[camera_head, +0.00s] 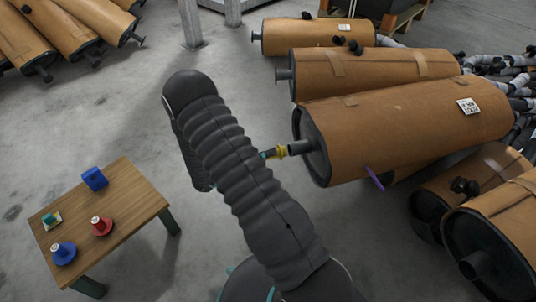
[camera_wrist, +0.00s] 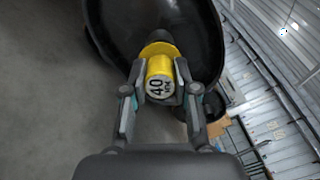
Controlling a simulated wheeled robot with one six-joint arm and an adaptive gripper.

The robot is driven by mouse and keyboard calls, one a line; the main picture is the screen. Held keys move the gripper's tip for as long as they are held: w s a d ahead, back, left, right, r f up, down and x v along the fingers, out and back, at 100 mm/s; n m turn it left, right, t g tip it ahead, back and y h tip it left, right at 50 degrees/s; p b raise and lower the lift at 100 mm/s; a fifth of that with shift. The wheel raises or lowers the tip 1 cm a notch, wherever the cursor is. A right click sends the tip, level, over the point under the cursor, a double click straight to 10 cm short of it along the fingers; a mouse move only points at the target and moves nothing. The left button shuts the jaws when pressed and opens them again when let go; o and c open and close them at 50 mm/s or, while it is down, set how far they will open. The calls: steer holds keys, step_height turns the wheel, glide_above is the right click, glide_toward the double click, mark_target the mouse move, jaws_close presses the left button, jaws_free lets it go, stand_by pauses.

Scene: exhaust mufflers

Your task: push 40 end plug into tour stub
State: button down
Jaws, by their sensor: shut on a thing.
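The 40 end plug (camera_head: 281,151) is yellow, with a wide flange, and sits at the mouth of a dark stub (camera_head: 299,147) on the near end of a brown-wrapped muffler (camera_head: 395,128). In the wrist view the plug (camera_wrist: 159,79) shows its end marked "40", and its flange faces the dark stub (camera_wrist: 161,38). My gripper (camera_wrist: 160,88) is shut on the plug, one finger on each side. In the head view my arm hides most of the gripper. The plug looks in line with the stub; how deep it sits is hidden by the flange.
A small wooden table (camera_head: 128,211) at left holds a blue block (camera_head: 95,179), a red plug (camera_head: 101,225), a blue plug (camera_head: 63,252) and a small teal-and-yellow item (camera_head: 51,219).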

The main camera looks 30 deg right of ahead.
steer(key=shift+s+d+p, duration=0.15)
steer(key=shift+d+p, duration=0.05)
steer(key=shift+d, duration=0.5)
steer(key=shift+s+d+p, duration=0.15)
steer(key=shift+d+p, duration=0.05)
steer(key=shift+d, duration=0.5)
steer(key=c, duration=0.8)
jaws_free()
steer(key=a, duration=1.2)
steer(key=shift+w+f, duration=0.45)
